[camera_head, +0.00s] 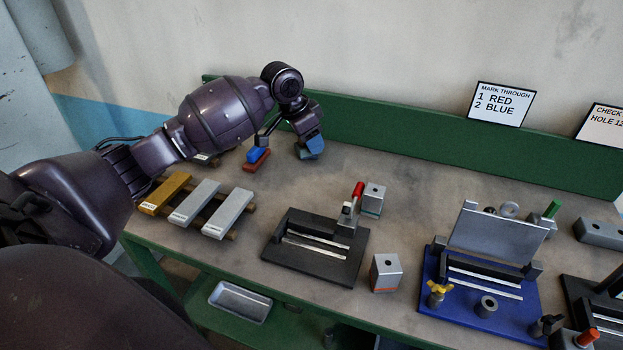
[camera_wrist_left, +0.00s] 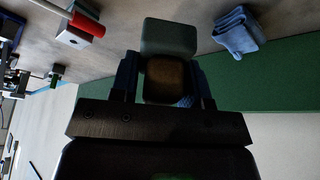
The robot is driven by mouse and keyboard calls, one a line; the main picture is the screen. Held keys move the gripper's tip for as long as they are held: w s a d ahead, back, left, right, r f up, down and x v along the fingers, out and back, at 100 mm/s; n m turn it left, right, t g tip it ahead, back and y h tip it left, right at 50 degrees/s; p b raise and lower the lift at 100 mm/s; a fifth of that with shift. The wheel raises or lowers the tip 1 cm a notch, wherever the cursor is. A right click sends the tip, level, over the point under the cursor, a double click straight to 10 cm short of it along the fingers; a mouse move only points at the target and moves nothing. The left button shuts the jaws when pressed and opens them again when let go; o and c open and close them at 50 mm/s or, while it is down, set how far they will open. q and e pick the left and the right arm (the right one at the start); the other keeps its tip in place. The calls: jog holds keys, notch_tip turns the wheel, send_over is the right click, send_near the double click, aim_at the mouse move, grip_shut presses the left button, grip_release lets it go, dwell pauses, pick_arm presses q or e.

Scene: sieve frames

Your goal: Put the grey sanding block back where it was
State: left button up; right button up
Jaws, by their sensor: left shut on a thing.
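My left gripper (camera_head: 258,151) is at the far left part of the bench, near the green back rail. In the left wrist view its two dark blue fingers (camera_wrist_left: 160,80) are shut on the grey sanding block (camera_wrist_left: 168,37), which has a brown face towards the camera. My right gripper is not in view.
A rack with gold and grey bars (camera_head: 197,203) stands in front of the gripper. A black clamp fixture (camera_head: 312,262) with a red handle, grey blocks (camera_head: 385,271) and a blue fixture (camera_head: 478,305) stand to the right. The green rail (camera_head: 420,140) closes the back.

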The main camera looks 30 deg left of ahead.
pick_arm(q)
send_over(316, 186)
jog(key=s, duration=0.1)
notch_tip(316, 186, down, 5)
jog(key=shift+s+a+f+b, duration=0.15)
jog(key=shift+a+f+b, duration=0.2)
jog(key=shift+f, duration=0.4)
notch_tip(316, 186, down, 5)
jog(key=shift+r+b, duration=0.15)
jog(key=shift+b, duration=0.2)
jog(key=shift+f, duration=0.25)
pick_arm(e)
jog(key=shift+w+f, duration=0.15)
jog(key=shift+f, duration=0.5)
pick_arm(q)
jog(key=shift+f, duration=0.1)
jog(key=o, duration=0.8)
jog(key=shift+o, duration=0.2)
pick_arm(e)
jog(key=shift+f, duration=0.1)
